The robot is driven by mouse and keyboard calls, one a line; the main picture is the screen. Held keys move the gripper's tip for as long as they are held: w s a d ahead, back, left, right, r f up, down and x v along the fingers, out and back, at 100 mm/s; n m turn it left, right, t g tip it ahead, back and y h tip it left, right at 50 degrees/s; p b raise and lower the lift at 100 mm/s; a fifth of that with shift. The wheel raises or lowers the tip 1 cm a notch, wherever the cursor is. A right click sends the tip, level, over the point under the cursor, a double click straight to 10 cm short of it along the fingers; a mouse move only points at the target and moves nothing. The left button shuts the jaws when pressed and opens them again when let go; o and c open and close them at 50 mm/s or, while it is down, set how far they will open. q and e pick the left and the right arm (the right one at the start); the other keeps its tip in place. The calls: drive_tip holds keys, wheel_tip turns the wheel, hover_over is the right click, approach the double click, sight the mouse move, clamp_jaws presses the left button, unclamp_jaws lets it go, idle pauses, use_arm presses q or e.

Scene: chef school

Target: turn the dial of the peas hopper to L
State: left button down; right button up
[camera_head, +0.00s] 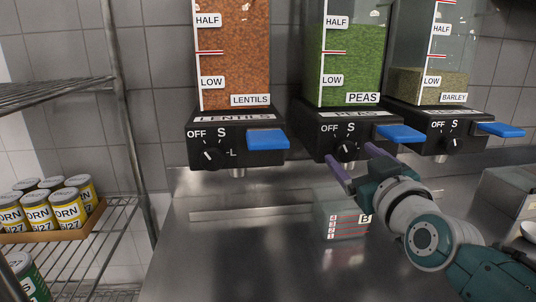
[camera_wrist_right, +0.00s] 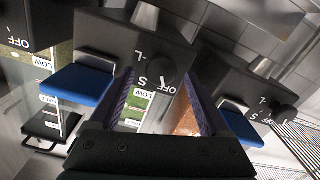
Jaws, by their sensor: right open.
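The peas hopper (camera_head: 345,70) is a clear bin of green peas above a black base. Its dark round dial (camera_head: 346,149) is on the front of the base, with OFF and S readable above it. The dial also shows upside down in the right wrist view (camera_wrist_right: 163,70), with OFF, S and L around it. Contact with the dial cannot be made out. My left gripper is not in view.
The lentils hopper (camera_head: 233,60) stands left and the barley hopper (camera_head: 432,85) right, each with a dial. A blue lever (camera_head: 400,133) juts out beside the peas dial. A clear container marked B (camera_head: 345,218) stands below on the metal counter (camera_head: 230,260). Cans fill a wire shelf at left.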

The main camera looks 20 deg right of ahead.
drive_tip(key=shift+w+d, duration=0.1)
drive_tip(key=shift+w, duration=0.35)
drive_tip(key=shift+c, duration=0.2)
clamp_jaws()
